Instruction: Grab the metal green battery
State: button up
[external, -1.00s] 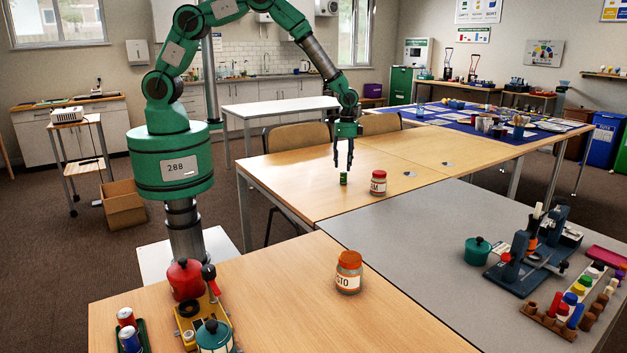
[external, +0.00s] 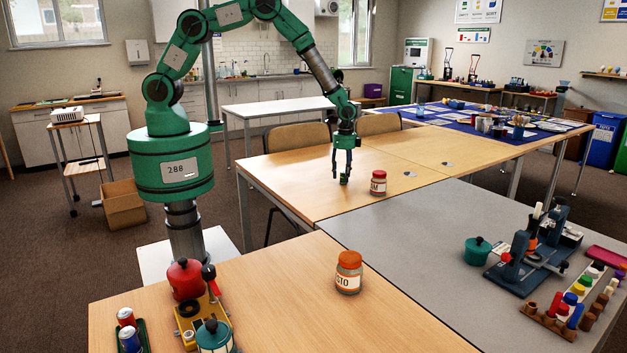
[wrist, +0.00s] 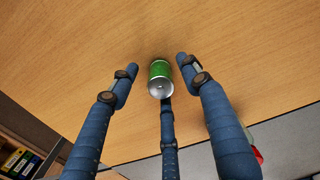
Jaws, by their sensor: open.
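The green battery (wrist: 160,70) stands upright on the wooden table, with its metal top facing the wrist camera. It also shows small in the external view (external: 344,180), partly hidden by my fingers. My gripper (external: 343,177) is open and low over the table, pointing down. In the wrist view my gripper's fingers (wrist: 158,78) are spread around the battery, two at its sides and one at its near side. Gaps show between the side fingers and the battery. I cannot tell whether the near finger touches it.
A red-lidded jar (external: 378,184) stands close to the right of my gripper. An orange-lidded jar (external: 348,272) is on the nearer table. The wooden table (external: 300,185) is clear to the left of the battery. A grey table (external: 420,230) adjoins at the front right.

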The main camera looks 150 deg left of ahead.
jog(key=shift+c, duration=0.5)
grip_shut()
jog(key=shift+r, duration=0.15)
jog(key=shift+r, duration=0.8)
notch_tip(320, 180, up, 2)
jog(key=shift+r+p, duration=0.1)
jog(key=shift+p, duration=0.3)
jog(key=s+d+r+p, duration=0.1)
jog(key=s+d, duration=0.7)
jog(key=d, duration=0.6)
